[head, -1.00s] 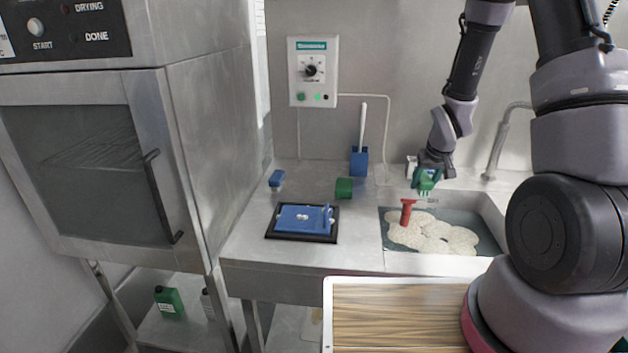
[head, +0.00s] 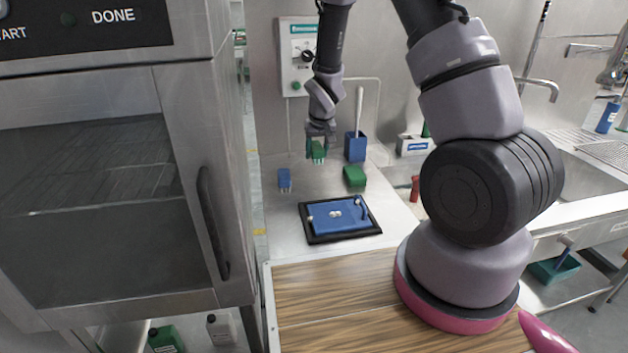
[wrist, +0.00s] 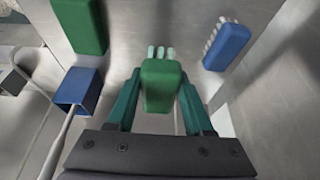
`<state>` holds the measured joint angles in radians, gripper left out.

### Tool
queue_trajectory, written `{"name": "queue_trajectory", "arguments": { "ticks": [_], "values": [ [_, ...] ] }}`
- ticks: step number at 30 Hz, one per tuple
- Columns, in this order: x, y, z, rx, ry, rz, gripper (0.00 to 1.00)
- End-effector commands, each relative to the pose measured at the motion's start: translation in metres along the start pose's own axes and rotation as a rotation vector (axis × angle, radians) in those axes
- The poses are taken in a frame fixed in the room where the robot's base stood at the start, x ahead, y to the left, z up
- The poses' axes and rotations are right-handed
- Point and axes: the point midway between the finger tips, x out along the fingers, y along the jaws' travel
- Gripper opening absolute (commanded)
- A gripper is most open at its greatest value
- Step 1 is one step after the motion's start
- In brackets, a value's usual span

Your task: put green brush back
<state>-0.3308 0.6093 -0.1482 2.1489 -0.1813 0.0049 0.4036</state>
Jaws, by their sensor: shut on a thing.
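My gripper (head: 318,154) is shut on the green brush (head: 318,149). In the wrist view the green brush (wrist: 160,85) sits between my two green fingers, with pale bristles at its far end. It is held above the steel counter (head: 285,232), left of the blue holder. A blue brush (head: 284,180) rests on the counter to the left, also in the wrist view (wrist: 228,46). A green block (head: 354,177) stands on the counter to the right, also in the wrist view (wrist: 78,22).
A blue holder (head: 355,148) with a white handle stands at the back. A blue device on a black tray (head: 338,232) lies in front. A steel oven (head: 95,190) is at left, a wall control box (head: 297,77) behind. A red-handled thing (head: 415,188) is partly hidden by my arm.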

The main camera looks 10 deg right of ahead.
Motion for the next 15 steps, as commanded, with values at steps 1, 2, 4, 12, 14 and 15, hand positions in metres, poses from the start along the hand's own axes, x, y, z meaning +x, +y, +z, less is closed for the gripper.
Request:
{"name": "queue_trajectory", "arguments": {
  "ticks": [1, 2, 4, 12, 14, 15],
  "values": [
    [0.011, 0.001, 0.006, 0.0, -0.005, 0.002, 0.0],
    [0.016, 0.001, 0.008, 0.001, -0.005, 0.002, 0.0],
    [0.027, 0.001, 0.012, 0.0, -0.004, 0.002, 0.0],
    [0.049, 0.001, 0.021, 0.0, -0.003, 0.001, 0.0],
    [0.056, 0.001, 0.024, 0.0, -0.003, 0.001, 0.0],
    [0.063, 0.001, 0.027, 0.0, -0.004, 0.002, 0.0]
  ]
}}
